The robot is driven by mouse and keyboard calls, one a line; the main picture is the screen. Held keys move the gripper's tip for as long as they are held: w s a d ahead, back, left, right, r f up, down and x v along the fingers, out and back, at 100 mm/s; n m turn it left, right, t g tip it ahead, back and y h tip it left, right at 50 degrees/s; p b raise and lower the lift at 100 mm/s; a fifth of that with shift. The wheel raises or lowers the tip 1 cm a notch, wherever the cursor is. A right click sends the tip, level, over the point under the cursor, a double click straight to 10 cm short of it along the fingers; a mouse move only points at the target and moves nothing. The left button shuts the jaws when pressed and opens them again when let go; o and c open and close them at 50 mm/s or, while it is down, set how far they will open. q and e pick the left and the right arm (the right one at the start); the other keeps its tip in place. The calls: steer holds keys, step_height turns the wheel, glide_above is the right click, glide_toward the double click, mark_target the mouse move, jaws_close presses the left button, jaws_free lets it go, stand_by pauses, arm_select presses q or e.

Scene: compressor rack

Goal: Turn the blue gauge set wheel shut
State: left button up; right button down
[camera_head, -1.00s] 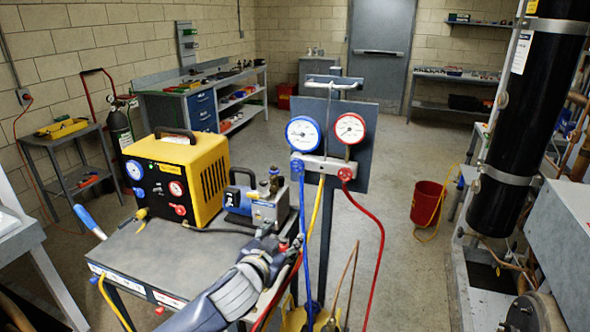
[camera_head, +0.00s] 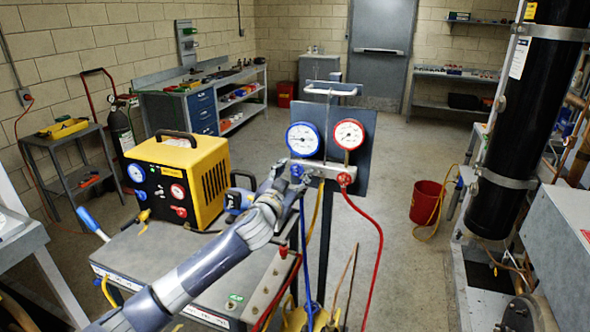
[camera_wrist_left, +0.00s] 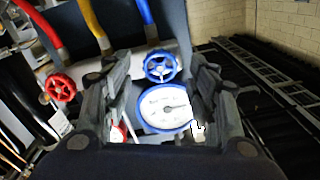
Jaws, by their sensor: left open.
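The blue gauge set wheel (camera_head: 297,170) is at the left end of the manifold (camera_head: 323,169), below the blue-rimmed gauge (camera_head: 303,139). My left gripper (camera_head: 286,176) is right at it from the left and partly hides it. In the left wrist view the blue wheel (camera_wrist_left: 161,67) shows between the two spread fingers of my left gripper (camera_wrist_left: 158,62), with gaps on both sides. The fingers are open and not closed on it. The blue-rimmed gauge (camera_wrist_left: 166,108) shows just below it there. My right gripper is not in view.
The red wheel (camera_head: 345,180) and red-rimmed gauge (camera_head: 349,134) are close on the right. Blue, yellow and red hoses hang below the manifold. A cart with a yellow machine (camera_head: 180,180) stands left under my arm.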

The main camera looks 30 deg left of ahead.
arm_select(q)
steer(key=shift+x, duration=0.85)
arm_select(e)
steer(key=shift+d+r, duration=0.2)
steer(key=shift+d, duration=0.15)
arm_select(q)
steer(key=c, duration=1.1)
